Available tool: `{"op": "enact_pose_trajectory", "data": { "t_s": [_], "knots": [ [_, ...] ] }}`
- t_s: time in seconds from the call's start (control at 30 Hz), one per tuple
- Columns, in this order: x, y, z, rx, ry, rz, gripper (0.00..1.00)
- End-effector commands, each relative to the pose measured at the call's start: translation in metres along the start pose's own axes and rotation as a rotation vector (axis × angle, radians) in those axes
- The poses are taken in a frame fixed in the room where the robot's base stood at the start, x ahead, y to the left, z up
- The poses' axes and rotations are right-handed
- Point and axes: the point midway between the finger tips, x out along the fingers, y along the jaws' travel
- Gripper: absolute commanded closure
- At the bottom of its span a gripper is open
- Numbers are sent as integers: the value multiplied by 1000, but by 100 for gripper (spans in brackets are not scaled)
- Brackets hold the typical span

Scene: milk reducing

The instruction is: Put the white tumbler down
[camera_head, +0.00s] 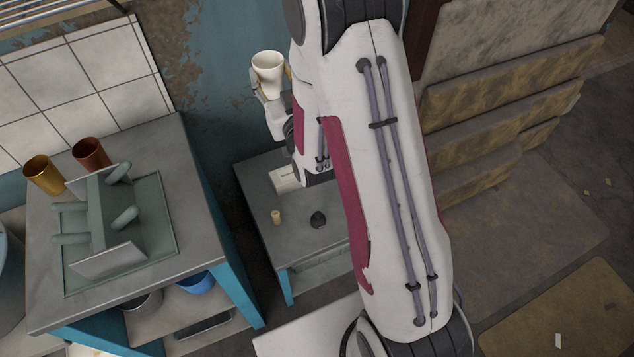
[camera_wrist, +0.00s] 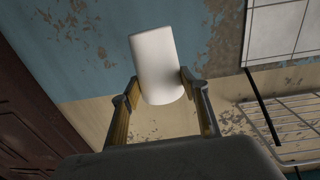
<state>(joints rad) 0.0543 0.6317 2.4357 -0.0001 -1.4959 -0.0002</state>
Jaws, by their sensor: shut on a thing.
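The white tumbler (camera_head: 268,72) is held up in the air in front of the peeling blue wall in the head view, its open mouth facing up. My gripper (camera_head: 271,84) is shut on it, with a finger on either side. In the wrist view the tumbler (camera_wrist: 157,62) stands slightly tilted between the two fingers of my gripper (camera_wrist: 162,92), which touch its lower part. Nothing is seen under the tumbler where it is held.
A grey counter (camera_head: 195,235) at left bears a drying rack (camera_head: 165,225), a gold cup (camera_head: 43,174) and a copper cup (camera_head: 90,153). A lower grey table (camera_head: 258,185) carries a white box (camera_head: 284,180), a small tan item (camera_head: 276,217) and a dark object (camera_head: 318,220). A wire rack (camera_wrist: 290,120) shows in the wrist view.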

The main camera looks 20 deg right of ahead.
Motion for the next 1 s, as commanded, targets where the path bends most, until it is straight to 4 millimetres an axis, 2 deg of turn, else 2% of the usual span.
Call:
{"op": "enact_pose_trajectory", "data": {
  "t_s": [0.4,1.0],
  "knots": [
    [-4,65,56,0,-4,106,78],
    [-11,136,140,1,-2,160,78]
  ]
}}
